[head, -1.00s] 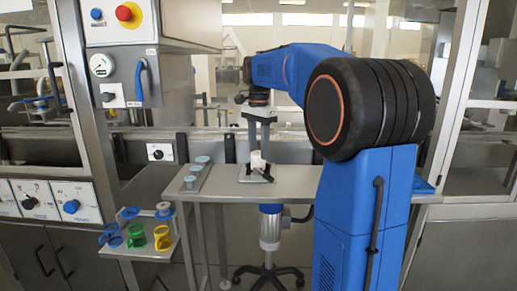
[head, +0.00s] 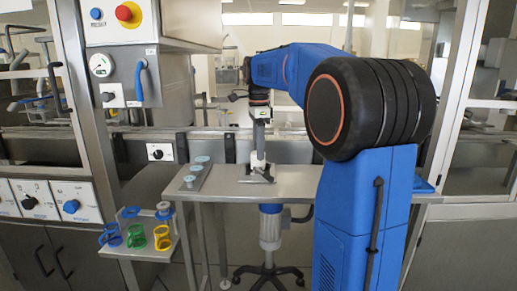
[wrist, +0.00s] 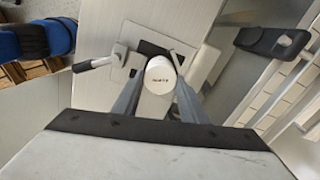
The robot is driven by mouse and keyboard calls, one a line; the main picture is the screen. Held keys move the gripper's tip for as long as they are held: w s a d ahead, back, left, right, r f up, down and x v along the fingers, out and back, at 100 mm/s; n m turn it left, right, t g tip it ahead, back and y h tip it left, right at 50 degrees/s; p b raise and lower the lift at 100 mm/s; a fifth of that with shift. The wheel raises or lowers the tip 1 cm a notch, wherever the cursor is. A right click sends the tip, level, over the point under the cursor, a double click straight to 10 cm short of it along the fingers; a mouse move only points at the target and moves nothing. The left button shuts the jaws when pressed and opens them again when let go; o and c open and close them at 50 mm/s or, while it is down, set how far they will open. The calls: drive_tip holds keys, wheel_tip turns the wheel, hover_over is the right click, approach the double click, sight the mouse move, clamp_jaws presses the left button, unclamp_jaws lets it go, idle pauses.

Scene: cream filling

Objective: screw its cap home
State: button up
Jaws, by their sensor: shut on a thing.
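A white jar (head: 256,158) stands upright in a small clamp on the metal table. My gripper (head: 258,153) points straight down over the jar. In the wrist view its two fingers (wrist: 160,78) are on either side of the cap, shut on it. The clamp (wrist: 122,60) has a base plate and a side handle (wrist: 92,64). The cap's thread and the seam below it are hidden.
A lower side shelf (head: 150,254) carries blue, green and yellow ring holders. The table (head: 300,180) right of the clamp looks clear.

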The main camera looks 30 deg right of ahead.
drive_tip(key=m, duration=0.5)
drive_tip(key=shift+m, duration=0.4)
drive_tip(key=m, duration=0.5)
drive_tip(key=shift+m, duration=0.3)
drive_tip(key=o, duration=0.9)
